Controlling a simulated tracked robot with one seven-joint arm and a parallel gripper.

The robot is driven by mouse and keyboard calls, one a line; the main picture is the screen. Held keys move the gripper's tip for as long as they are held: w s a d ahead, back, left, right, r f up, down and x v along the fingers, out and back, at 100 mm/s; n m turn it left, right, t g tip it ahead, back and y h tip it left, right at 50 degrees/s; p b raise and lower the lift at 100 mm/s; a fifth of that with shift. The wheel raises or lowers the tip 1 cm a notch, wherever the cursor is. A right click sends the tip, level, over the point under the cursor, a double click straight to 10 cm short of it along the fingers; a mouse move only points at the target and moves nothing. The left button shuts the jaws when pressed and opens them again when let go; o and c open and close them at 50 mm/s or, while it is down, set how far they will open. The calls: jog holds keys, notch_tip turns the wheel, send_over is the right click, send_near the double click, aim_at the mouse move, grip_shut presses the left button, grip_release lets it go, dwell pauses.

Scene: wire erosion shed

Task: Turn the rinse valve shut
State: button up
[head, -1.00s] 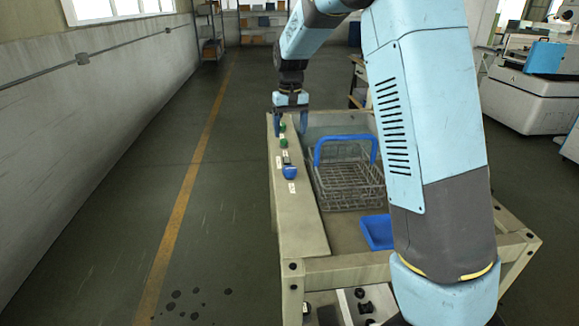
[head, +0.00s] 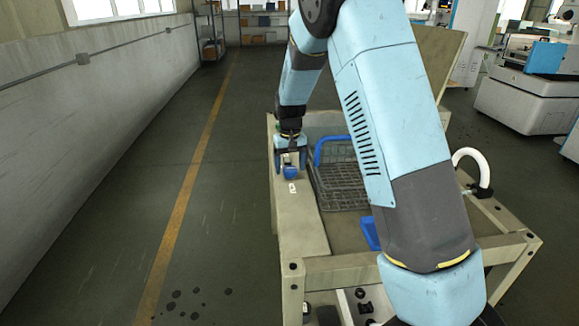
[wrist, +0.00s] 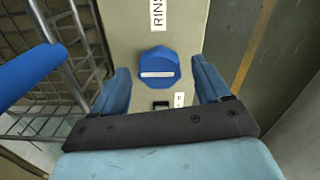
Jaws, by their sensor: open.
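The rinse valve is a blue knob (wrist: 159,68) with a pale bar across its face, on a beige panel (wrist: 125,40). A label reading "RINS" (wrist: 157,14) is beside it in the wrist view. In the head view the blue knob (head: 290,172) sits on the ledge along the left side of the bench. My gripper (wrist: 160,85) is open, with one blue finger on each side of the knob and a gap showing on both sides. In the head view my gripper (head: 290,165) is over the knob. The green knobs are mostly hidden behind it.
A wire basket (head: 345,188) with a blue handle (head: 318,150) stands in the basin beside the ledge. A blue tray (head: 369,233) lies in front of it, partly behind my arm. A white curved spout (head: 470,152) rises at the right. Open floor lies left of the bench.

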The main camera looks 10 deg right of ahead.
jog(key=shift+f, duration=0.25)
jog(key=shift+c, duration=0.3)
jog(key=c, duration=0.9)
jog(key=shift+a, duration=0.15)
jog(key=shift+c, duration=0.4)
